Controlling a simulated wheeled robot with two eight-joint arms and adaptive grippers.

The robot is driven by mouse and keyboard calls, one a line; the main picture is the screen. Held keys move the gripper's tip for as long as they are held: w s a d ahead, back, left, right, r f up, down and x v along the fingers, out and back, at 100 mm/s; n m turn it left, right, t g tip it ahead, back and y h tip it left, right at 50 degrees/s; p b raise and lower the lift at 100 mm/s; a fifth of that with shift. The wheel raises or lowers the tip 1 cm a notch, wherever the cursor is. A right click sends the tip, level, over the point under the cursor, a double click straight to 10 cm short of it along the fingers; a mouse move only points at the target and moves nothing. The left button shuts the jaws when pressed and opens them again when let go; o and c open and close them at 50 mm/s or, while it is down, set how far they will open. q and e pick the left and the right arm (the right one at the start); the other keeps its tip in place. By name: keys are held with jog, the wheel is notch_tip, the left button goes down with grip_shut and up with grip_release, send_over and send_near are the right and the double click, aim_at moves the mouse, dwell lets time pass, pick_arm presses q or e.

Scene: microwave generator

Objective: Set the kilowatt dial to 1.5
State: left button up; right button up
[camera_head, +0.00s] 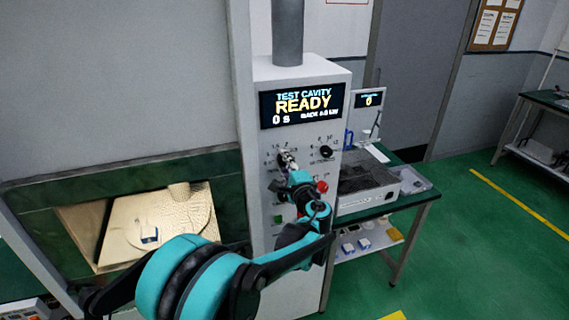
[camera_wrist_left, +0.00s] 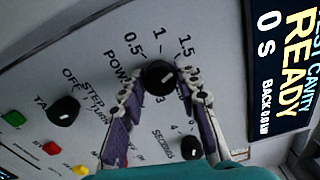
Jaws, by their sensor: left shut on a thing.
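The kilowatt dial (camera_wrist_left: 159,77) is a round black knob under the word POWER, with 0.5, 1 and 1.5 printed around it and a 3 at its lower side. My left gripper (camera_wrist_left: 160,92) has its two fingers on either side of this knob and is shut on it. A small pale mark shows on the knob's lower right, but I cannot tell which number the dial is set to. In the head view my left gripper (camera_head: 288,168) reaches the panel and mostly covers the dial. My right gripper is out of view.
The display (camera_head: 303,104) reads TEST CAVITY, READY, 0 s. Close by are the seconds knob (camera_wrist_left: 190,147), another black knob (camera_wrist_left: 63,110) and green (camera_wrist_left: 14,118), red (camera_wrist_left: 50,148) and yellow (camera_wrist_left: 80,169) buttons.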

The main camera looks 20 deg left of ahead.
pick_arm(q)
jog(key=o, duration=1.2)
jog(key=shift+c, duration=0.2)
jog(key=v, duration=1.2)
